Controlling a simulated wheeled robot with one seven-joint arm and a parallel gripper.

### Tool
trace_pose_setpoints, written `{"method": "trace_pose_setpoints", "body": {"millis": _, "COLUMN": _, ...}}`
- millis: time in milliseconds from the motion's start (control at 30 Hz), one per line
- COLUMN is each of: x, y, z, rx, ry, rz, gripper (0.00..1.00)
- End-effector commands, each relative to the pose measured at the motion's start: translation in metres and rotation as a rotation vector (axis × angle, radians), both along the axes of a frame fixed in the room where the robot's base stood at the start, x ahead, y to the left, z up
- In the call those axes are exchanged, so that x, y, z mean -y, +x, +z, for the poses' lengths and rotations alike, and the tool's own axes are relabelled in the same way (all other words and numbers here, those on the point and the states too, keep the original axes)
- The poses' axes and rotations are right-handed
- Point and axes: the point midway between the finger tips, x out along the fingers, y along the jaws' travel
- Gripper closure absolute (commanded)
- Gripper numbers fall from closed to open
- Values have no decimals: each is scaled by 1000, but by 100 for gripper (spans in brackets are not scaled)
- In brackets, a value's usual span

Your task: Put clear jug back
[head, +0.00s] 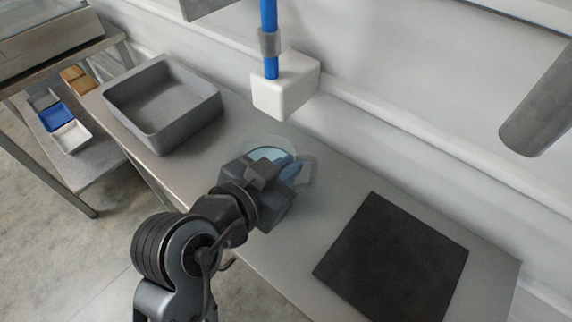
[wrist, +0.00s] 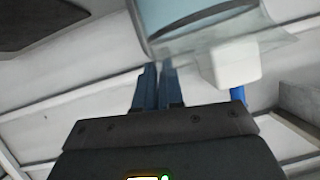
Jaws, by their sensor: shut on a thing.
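The clear jug (head: 262,143) is over the counter in the head view, mostly hidden behind my gripper (head: 287,168). Its see-through handle shows at the right, and bluish contents or tint show inside. In the wrist view the jug's wall (wrist: 198,18) fills the top middle, just beyond the blue fingers of my gripper (wrist: 160,68). The fingers are close together and shut on the jug, at its handle side. I cannot tell whether the jug's base touches the counter.
A dark square mat (head: 393,262) lies on the counter (head: 205,165) at right. A grey open bin (head: 165,105) stands at left. A white block on a blue pipe (head: 286,94) hangs close behind the jug. A side table holds small trays (head: 58,117).

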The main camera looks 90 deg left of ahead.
Motion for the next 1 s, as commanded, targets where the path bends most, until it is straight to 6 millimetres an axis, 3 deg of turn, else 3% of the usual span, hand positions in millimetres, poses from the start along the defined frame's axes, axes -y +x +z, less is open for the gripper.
{"method": "trace_pose_setpoints", "body": {"millis": 67, "x": 0, "y": 0, "z": 2, "rx": 1, "ry": 3, "rz": 0, "gripper": 100}}
{"method": "trace_pose_setpoints", "body": {"millis": 100, "x": 0, "y": 0, "z": -1, "rx": 0, "ry": -2, "rz": 0, "gripper": 89}}
{"method": "trace_pose_setpoints", "body": {"millis": 333, "x": 0, "y": 0, "z": -1, "rx": -1, "ry": -2, "rz": 1, "gripper": 67}}
{"method": "trace_pose_setpoints", "body": {"millis": 667, "x": 3, "y": -3, "z": 1, "rx": 1, "ry": -2, "rz": 2, "gripper": 67}}
{"method": "trace_pose_setpoints", "body": {"millis": 1000, "x": 47, "y": -34, "z": 23, "rx": -2, "ry": -1, "rz": 2, "gripper": 67}}
